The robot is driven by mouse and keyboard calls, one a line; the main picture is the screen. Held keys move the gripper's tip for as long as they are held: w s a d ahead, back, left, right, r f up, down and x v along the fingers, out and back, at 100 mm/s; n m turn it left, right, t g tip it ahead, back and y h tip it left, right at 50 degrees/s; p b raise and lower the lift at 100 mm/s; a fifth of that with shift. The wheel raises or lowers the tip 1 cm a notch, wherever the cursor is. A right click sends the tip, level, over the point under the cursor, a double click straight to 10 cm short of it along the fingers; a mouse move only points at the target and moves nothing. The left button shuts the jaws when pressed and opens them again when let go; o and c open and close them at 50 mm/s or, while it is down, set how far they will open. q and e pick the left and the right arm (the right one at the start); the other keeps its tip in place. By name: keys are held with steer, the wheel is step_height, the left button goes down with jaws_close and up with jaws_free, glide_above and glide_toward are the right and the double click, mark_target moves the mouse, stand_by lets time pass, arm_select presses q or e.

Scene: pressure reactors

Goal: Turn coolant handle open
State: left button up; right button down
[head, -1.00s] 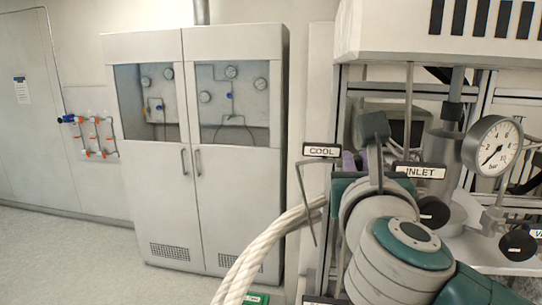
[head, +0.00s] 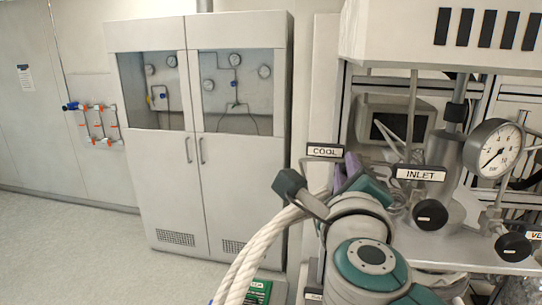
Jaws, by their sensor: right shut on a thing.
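The COOL label (head: 325,151) sits at the left edge of the reactor frame, in the middle of the head view. My right gripper (head: 346,171) is just below and right of it, with purple fingers and a teal body. It is shut on the coolant handle, which is mostly hidden behind the gripper and wrist. My right arm comes in from the lower right. The dark block on my wrist points to the left. My left gripper is not in view.
A thick white braided hose (head: 262,246) runs up beside my wrist. The INLET label (head: 419,174), a black knob (head: 430,214) and a pressure gauge (head: 495,148) are close on the right. A grey cabinet (head: 165,185) stands behind, with open floor at left.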

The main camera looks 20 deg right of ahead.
steer(key=n, duration=0.2)
steer(key=n+p, duration=0.1)
steer(key=n, duration=0.1)
steer(key=shift+w+a+f, duration=0.15)
steer(key=shift+a+f, duration=0.05)
steer(key=shift+f, duration=0.15)
steer(key=shift+f+n, duration=0.15)
steer(key=shift+n, duration=0.6)
steer(key=shift+f+n, duration=0.15)
steer(key=shift+n, duration=0.6)
steer(key=shift+f, duration=0.1)
steer(key=c, duration=0.9)
jaws_free()
steer(key=shift+o, duration=0.2)
steer(key=p+v, duration=0.2)
steer(key=v, duration=0.8)
